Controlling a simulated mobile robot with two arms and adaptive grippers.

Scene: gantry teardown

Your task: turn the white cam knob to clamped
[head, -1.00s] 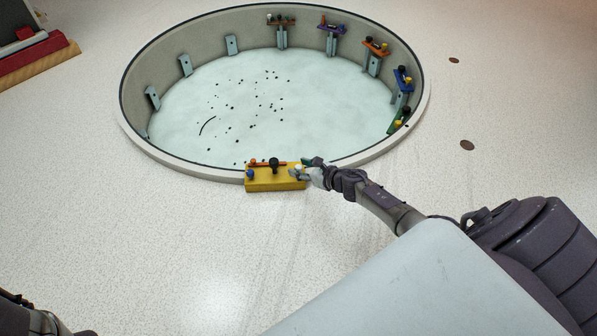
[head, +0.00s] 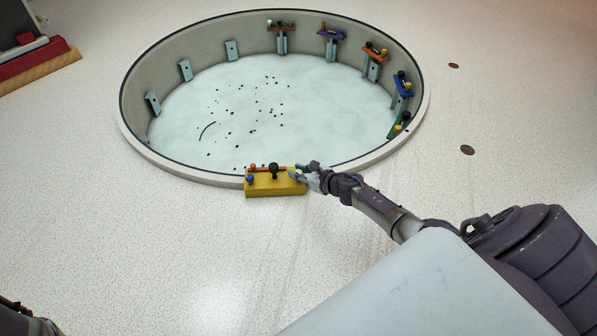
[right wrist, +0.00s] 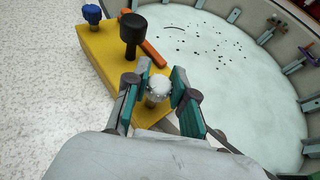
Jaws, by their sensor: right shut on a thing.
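The white cam knob (right wrist: 159,86) stands at the near end of the yellow block (right wrist: 97,47) in the right wrist view. My right gripper (right wrist: 160,85) has its two teal-padded fingers on either side of the knob and is shut on it. In the head view the yellow block (head: 275,186) sits at the near rim of the round pit, and my right gripper (head: 300,174) is at its right end, largely hiding the knob. My left gripper is not in view; only part of my left arm shows at the bottom left corner.
The block also carries a black knob (right wrist: 133,30), a blue knob (right wrist: 92,13) and an orange bar (right wrist: 153,52). The round pit (head: 422,120) has several coloured blocks on brackets along its wall. Speckled floor (head: 120,240) lies clear in front.

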